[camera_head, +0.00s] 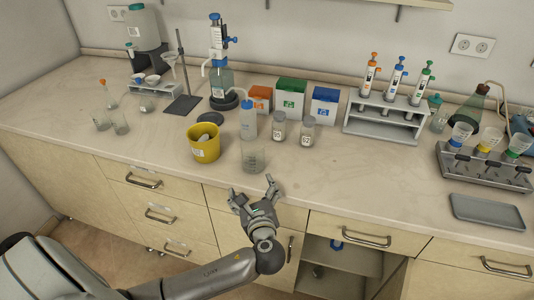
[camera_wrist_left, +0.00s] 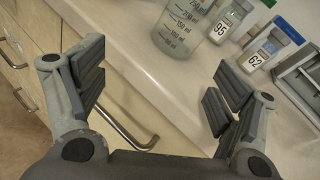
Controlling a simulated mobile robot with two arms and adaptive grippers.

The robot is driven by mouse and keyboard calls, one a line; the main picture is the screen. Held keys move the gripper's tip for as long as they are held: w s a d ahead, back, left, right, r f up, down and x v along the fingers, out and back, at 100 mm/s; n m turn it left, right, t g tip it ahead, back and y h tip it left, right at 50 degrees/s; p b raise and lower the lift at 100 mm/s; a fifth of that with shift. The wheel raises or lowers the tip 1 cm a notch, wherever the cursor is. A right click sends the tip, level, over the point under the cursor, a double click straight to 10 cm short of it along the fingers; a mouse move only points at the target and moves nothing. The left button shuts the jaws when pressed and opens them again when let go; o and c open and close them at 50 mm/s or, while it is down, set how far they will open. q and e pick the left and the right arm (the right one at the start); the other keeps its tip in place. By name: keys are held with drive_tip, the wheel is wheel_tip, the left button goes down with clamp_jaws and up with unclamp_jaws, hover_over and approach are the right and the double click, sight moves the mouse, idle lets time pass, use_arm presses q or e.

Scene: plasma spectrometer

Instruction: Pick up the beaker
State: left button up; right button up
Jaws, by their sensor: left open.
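A clear glass beaker (camera_head: 254,159) stands upright near the front edge of the counter, right of the yellow bucket. It also shows in the left wrist view (camera_wrist_left: 182,26) at the top middle, with volume marks on its side and its top cut off. My left gripper (camera_head: 254,188) is open and empty at the counter's front edge, just in front of the beaker and apart from it. In the left wrist view its two fingers (camera_wrist_left: 158,82) are spread wide, with the beaker beyond them. My right gripper is not in view.
A yellow bucket (camera_head: 205,144) stands left of the beaker. A wash bottle (camera_head: 248,122) and two labelled jars (camera_head: 279,127) (camera_head: 308,131) stand behind it. A pipette rack (camera_head: 384,124) is farther right. The counter right of the beaker is clear.

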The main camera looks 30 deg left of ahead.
use_arm(q)
wheel_tip(320, 180, up, 3)
drive_tip(key=w+m+t+y, duration=0.1)
drive_tip(key=w+m+t, duration=0.1)
drive_tip(key=m, duration=0.1)
approach(252, 143)
drive_tip(key=shift+w+a+f+m+p, duration=0.2)
drive_tip(key=shift+w+a+m+p, duration=0.2)
drive_tip(key=shift+w+a, duration=0.35)
drive_tip(key=p+x, duration=0.1)
drive_tip(key=x, duration=0.3)
drive_tip(key=shift+w, duration=0.25)
drive_tip(key=shift+w+a+f, duration=0.1)
drive_tip(key=shift+w+a, duration=0.25)
drive_tip(key=shift+a, duration=0.05)
drive_tip(key=c, duration=1.1)
drive_tip(key=shift+c, duration=0.3)
